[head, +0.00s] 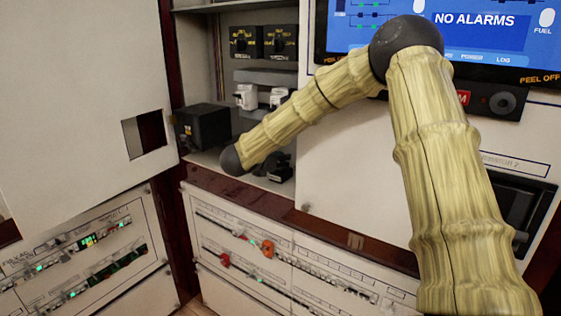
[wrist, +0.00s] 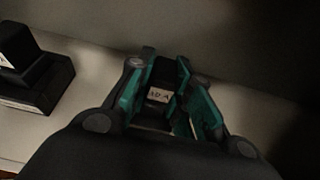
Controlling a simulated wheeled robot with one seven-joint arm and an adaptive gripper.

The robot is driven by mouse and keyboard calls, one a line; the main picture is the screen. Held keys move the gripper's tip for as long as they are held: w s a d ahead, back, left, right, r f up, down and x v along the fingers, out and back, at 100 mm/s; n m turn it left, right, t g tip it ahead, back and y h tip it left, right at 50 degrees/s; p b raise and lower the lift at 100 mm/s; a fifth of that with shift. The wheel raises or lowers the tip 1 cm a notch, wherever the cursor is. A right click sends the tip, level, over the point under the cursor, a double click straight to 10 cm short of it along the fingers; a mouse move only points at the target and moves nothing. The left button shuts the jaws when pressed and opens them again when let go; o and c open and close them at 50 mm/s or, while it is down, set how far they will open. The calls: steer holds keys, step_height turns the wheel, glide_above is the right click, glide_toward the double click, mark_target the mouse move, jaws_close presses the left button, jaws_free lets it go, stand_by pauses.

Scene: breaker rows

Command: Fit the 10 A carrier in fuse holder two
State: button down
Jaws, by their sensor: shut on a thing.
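In the wrist view my gripper (wrist: 168,92) is shut on a black carrier (wrist: 160,76) with a pale label that reads 10 A. The carrier sits between the green-lined fingers. Its lower part is hidden, so I cannot tell whether it touches the shelf. In the head view my arm hides most of the gripper and the held carrier. Two white fittings (head: 245,97) (head: 279,98) stand side by side on a grey block (head: 266,78) inside the cabinet. I cannot tell which position is fuse holder two.
Another black block (wrist: 38,78) stands left of my gripper in the wrist view. A black box (head: 203,126) is at the cabinet's left side. Two black units with yellow markings (head: 262,41) are above. An open door (head: 75,110) stands left; a white panel (head: 350,170) borders the right.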

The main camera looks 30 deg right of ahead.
steer(key=shift+f, duration=0.2)
steer(key=c, duration=1.2)
jaws_free()
step_height(320, 180, up, 5)
steer(key=p, duration=0.4)
steer(key=shift+f+p, duration=0.15)
steer(key=shift+p, duration=1)
steer(key=shift+f+p, duration=0.15)
steer(key=shift+p, duration=0.65)
